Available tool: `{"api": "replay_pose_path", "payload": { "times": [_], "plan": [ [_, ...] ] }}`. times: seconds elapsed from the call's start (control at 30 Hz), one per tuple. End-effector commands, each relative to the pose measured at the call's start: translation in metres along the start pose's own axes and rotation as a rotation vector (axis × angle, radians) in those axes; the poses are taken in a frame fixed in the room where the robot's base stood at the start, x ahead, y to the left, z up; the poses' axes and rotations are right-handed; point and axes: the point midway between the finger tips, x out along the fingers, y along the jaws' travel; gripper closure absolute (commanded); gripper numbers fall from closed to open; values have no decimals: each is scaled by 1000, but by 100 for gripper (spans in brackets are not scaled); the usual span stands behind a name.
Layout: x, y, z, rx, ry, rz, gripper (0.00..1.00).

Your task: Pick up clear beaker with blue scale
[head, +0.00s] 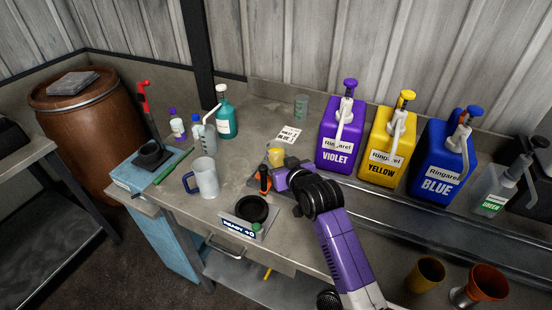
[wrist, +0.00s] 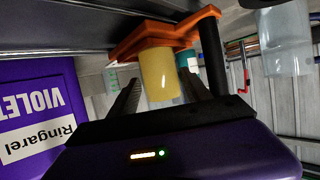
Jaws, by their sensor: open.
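A clear jug-like beaker with a blue handle (head: 203,178) stands upright on the bench, left of my gripper (head: 272,172). A small clear greenish beaker (head: 301,105) stands farther back by the wall. I cannot read a blue scale on either. My gripper is open beside a yellow cup (head: 276,154). In the wrist view the yellow cup (wrist: 158,74) shows between the spread fingers (wrist: 160,82); I cannot tell whether they touch it. An orange holder (wrist: 160,38) is behind it. A clear vessel (wrist: 286,40) shows at upper right there.
Violet (head: 340,135), yellow (head: 388,142) and blue (head: 440,155) pump containers stand at the right. A black round dish on a scale (head: 250,212) is near the front edge. Bottles (head: 224,115) stand at back left. Bench around the paper label (head: 288,134) is fairly clear.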

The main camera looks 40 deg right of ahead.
Motion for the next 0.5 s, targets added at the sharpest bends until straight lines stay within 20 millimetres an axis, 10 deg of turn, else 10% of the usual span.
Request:
{"api": "replay_pose_path", "payload": {
  "times": [0.5],
  "plan": [
    [27, -1, 0, 0, 1, -1, 43]
  ]
}}
